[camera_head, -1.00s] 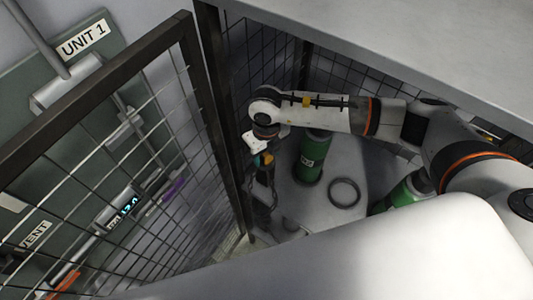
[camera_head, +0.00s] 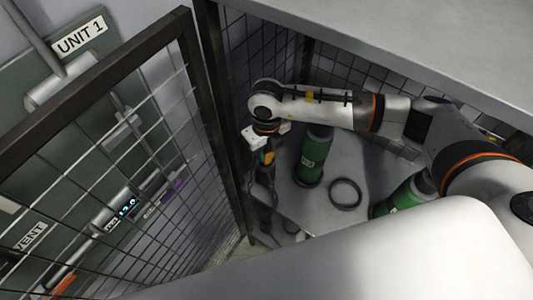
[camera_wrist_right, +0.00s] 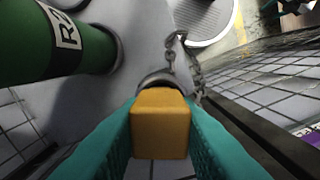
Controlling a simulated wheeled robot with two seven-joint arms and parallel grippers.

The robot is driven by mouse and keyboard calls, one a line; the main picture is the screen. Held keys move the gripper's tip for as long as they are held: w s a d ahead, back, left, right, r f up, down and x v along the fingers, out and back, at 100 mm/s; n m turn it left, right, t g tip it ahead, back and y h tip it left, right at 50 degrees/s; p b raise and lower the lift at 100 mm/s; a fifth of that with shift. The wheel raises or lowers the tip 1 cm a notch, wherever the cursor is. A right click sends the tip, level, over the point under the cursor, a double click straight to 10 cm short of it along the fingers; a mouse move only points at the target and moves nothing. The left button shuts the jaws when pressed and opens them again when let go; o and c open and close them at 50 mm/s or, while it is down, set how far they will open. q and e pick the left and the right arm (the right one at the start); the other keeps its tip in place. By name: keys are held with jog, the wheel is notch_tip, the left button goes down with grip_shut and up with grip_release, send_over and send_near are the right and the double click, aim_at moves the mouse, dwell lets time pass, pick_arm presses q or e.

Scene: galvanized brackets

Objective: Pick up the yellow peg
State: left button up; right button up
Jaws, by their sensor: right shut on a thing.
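The yellow peg (camera_wrist_right: 160,125) is a block-shaped piece, close up in the right wrist view. It sits between the two teal fingers of my right gripper (camera_wrist_right: 160,140), which is shut on it. A rounded grey metal part (camera_wrist_right: 163,78) shows just beyond the peg; I cannot tell if they are joined. In the head view the peg (camera_head: 267,156) is a small yellow-orange patch below the white wrist of my right gripper (camera_head: 265,160), close to the mesh fence. The fingers are small and partly hidden there. My left gripper is not in view.
Green cylinders (camera_head: 313,160) (camera_head: 405,195) stand and lean on the grey surface beside a dark ring (camera_head: 345,193). A chain (camera_wrist_right: 192,65) hangs just beyond the peg. A dark-framed mesh panel (camera_head: 190,90) stands close left of the gripper; a grey slab (camera_head: 420,40) overhangs the arm.

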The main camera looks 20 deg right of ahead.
jog(key=shift+s+d+r+b, duration=0.15)
jog(key=shift+r+b, duration=0.25)
jog(key=shift+b, duration=0.05)
jog(key=shift+s+d+r+b, duration=0.1)
jog(key=shift+s+r+b, duration=0.05)
jog(key=shift+r+b, duration=0.25)
jog(key=s+d+b, duration=0.7)
jog(key=s+d, duration=0.3)
jog(key=s, duration=0.3)
jog(key=shift+s+d+r+b, duration=0.2)
jog(key=shift+s+d+b, duration=0.1)
jog(key=shift+s+b, duration=0.05)
